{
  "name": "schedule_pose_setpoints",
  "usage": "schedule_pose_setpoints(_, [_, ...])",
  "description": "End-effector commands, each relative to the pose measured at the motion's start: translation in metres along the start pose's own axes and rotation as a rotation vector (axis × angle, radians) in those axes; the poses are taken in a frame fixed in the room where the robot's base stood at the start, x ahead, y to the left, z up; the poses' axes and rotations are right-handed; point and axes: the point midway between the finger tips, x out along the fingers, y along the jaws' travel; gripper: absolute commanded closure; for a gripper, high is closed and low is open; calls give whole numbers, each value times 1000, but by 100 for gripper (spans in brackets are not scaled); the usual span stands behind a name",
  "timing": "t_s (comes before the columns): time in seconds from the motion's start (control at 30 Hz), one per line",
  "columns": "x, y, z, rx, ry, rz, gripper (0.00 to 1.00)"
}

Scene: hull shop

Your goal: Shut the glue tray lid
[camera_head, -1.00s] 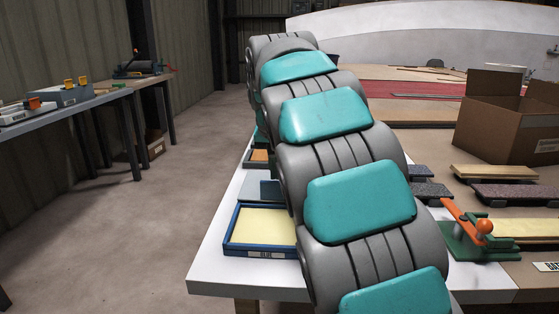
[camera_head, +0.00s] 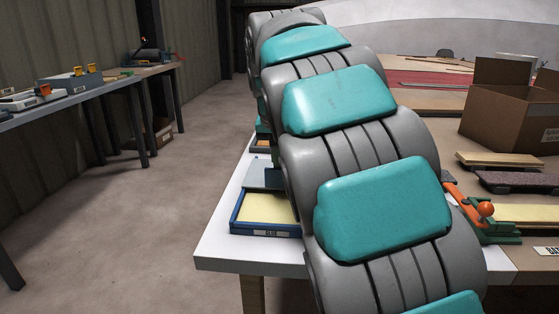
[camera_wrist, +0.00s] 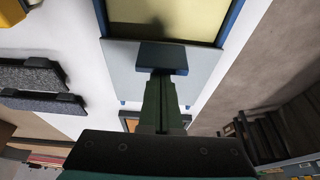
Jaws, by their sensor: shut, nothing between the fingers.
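The glue tray (camera_head: 236,226) has a blue frame and a pale yellow inside, and it sits near the left front corner of the white table. Its grey lid (camera_head: 258,176) is open at the tray's far side. In the wrist view the tray (camera_wrist: 231,22) is at the top, with the lid (camera_wrist: 118,64) below it. My gripper (camera_wrist: 162,76) is shut and empty over the lid, its tip near the tray's edge. A dark block shows at the fingertips; I cannot tell whether it touches the lid. In the head view my arm hides most of the gripper.
An orange and green clamp (camera_head: 484,212), dark sanding blocks (camera_head: 510,181) and an open cardboard box (camera_head: 510,115) are right of my arm. A small orange-topped tray (camera_head: 260,146) lies beyond the lid. The floor left of the table (camera_head: 225,258) is clear.

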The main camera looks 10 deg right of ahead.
Motion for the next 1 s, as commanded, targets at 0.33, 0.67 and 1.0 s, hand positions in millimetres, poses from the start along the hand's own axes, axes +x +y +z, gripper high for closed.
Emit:
schedule_pose_setpoints(0.33, [-23, 0, 68, -1, 4, -1, 100])
schedule_pose_setpoints(0.67, [-40, 0, 114, -1, 2, -2, 100])
schedule_pose_setpoints(1.0, [-43, 0, 125, -1, -5, 0, 100])
